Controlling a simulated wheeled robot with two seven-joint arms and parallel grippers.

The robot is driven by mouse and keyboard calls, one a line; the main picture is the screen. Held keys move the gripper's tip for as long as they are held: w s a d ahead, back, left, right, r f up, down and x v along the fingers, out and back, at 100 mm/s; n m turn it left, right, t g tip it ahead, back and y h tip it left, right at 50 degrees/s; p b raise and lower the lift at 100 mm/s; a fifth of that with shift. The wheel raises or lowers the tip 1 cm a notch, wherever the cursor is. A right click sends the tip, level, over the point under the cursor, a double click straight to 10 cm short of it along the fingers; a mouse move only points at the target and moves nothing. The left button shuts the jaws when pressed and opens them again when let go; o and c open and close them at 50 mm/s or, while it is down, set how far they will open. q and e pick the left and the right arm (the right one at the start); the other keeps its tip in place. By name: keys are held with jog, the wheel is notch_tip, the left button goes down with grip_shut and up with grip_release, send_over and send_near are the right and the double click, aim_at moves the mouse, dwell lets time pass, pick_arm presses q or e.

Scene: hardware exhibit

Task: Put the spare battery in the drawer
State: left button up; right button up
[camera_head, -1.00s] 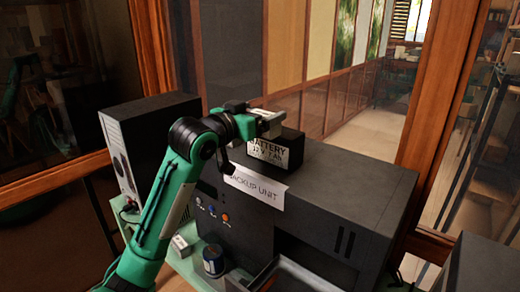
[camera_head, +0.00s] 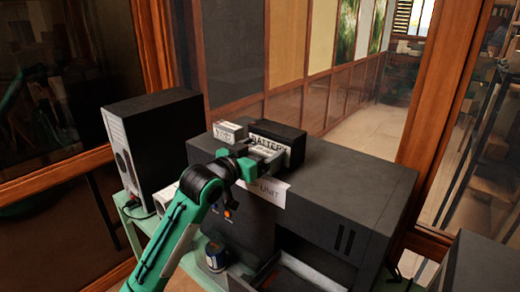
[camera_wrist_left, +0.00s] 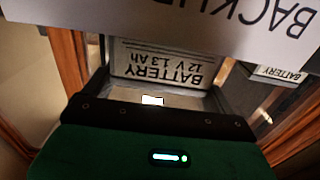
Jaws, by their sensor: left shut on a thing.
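My left gripper (camera_head: 262,157) is shut on a small battery (camera_wrist_left: 158,65), held in front of the upper edge of the backup unit (camera_head: 345,185). In the left wrist view its label reads "BATTERY 12 V 1.3 Ah", upside down, between the fingers. In the head view the gripper hides much of it. A larger black battery (camera_head: 284,132) stands on the unit just behind it. A small box with a white label (camera_head: 230,131) stands to its left. An open drawer (camera_head: 262,275) shows at the bottom edge, partly cut off. My right gripper is out of view.
A black case (camera_head: 160,112) stands at the left on the green bench (camera_head: 137,213). A can with a blue band (camera_head: 215,257) stands in front of the unit, near my left arm. A paper sign (camera_head: 272,192) hangs on the unit's front edge. The unit's top right is clear.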

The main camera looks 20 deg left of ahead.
pick_arm(q)
jog(key=shift+r, duration=0.1)
jog(key=o, duration=1.2)
jog(key=shift+f, duration=0.2)
jog(key=shift+r, duration=0.15)
